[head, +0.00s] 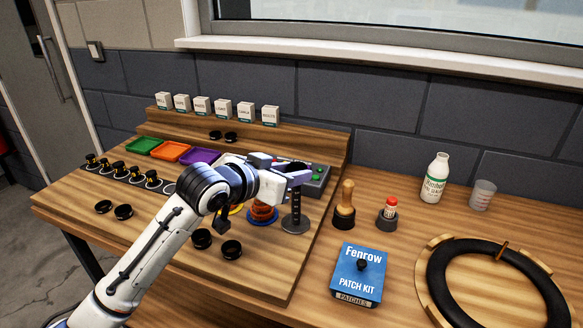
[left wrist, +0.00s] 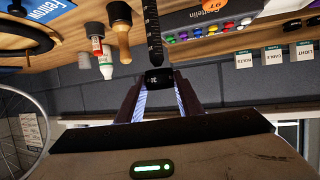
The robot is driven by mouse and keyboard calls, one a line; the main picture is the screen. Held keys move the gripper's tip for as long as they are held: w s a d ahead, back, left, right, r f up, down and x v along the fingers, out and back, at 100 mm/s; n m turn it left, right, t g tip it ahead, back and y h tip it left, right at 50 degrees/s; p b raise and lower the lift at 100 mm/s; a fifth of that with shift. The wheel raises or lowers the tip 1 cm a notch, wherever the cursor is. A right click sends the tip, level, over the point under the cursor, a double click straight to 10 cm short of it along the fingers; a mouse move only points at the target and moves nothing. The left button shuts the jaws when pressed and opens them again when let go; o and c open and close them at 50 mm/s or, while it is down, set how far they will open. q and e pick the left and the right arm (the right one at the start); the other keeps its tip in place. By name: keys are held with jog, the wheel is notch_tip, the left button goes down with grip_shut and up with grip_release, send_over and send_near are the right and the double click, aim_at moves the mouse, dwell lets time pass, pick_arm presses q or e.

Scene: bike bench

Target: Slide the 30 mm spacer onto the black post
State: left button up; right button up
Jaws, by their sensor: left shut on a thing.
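The black post (head: 296,212) stands upright on a round grey base near the right edge of the raised board. It also shows in the left wrist view (left wrist: 152,32), with pale marks along it. My left gripper (head: 300,178) is at the post's top end. In the left wrist view my left gripper (left wrist: 158,90) is shut on a small black spacer (left wrist: 158,79) with a pale marking too small to read for sure. The spacer is close to the post's tip; I cannot tell whether they touch. In the head view the fingers mostly hide the spacer. My right gripper is not in view.
Black round pieces (head: 232,250) lie in front. A wooden-handled tool (head: 344,205) and a blue patch kit (head: 358,275) are to the right.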

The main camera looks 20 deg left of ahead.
aim_at(293, 217)
pick_arm(q)
jog(key=shift+f+b, duration=2.6)
jog(key=shift+f, duration=3.8)
jog(key=o, duration=1.1)
jog(key=shift+o, duration=0.2)
jog(key=v, duration=1)
jog(key=shift+s+r, duration=0.1)
jog(key=shift+s, duration=0.05)
